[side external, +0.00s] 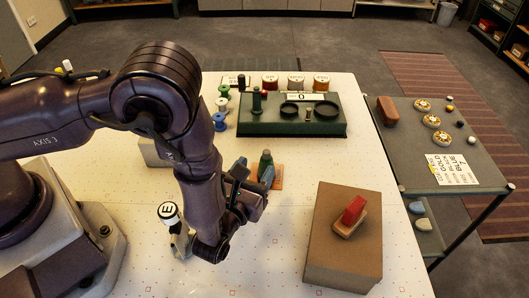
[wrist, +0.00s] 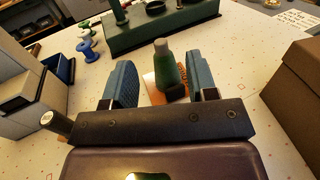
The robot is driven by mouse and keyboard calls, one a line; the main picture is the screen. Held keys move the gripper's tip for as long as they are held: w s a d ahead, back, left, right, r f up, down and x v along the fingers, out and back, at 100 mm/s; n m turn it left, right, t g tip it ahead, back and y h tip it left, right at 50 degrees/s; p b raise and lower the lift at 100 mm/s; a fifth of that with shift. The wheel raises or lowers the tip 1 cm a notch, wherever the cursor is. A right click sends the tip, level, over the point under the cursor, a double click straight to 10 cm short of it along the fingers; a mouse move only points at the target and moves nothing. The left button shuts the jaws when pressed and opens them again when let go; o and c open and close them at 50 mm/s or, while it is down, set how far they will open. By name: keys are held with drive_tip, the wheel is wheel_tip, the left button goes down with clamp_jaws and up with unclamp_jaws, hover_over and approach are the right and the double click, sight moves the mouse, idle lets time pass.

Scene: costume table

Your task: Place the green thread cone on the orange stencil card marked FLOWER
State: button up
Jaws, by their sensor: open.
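The green thread cone (side external: 265,158) stands upright with its grey-green tip up; it also shows in the wrist view (wrist: 165,68). The orange stencil card (side external: 278,178) lies on the white table under and around the cone; in the wrist view its orange surface (wrist: 150,91) shows on both sides of the cone. Its marking is not readable. The cone's base is partly hidden, so I cannot tell exactly how it rests on the card. My gripper (wrist: 162,80) is open, its blue fingers on either side of the cone, with a gap visible at the left finger.
A brown box (side external: 322,258) with a red-topped brush (side external: 351,216) stands at the right.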

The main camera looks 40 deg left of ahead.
drive_tip(key=shift+v, duration=1.95)
drive_tip(key=s+a+r+n+g+y, duration=0.3)
drive_tip(key=a+r+n+g+y, duration=0.3)
drive_tip(key=a+r+n+g, duration=0.95)
drive_tip(key=s+r+n+t+h, duration=0.4)
drive_tip(key=s+r+n+h, duration=0.7)
drive_tip(key=n, duration=0.5)
drive_tip(key=shift+s+r+h, duration=0.2)
drive_tip(key=shift+r+h, duration=0.7)
drive_tip(key=shift+r, duration=0.5)
drive_tip(key=shift+t, duration=0.25)
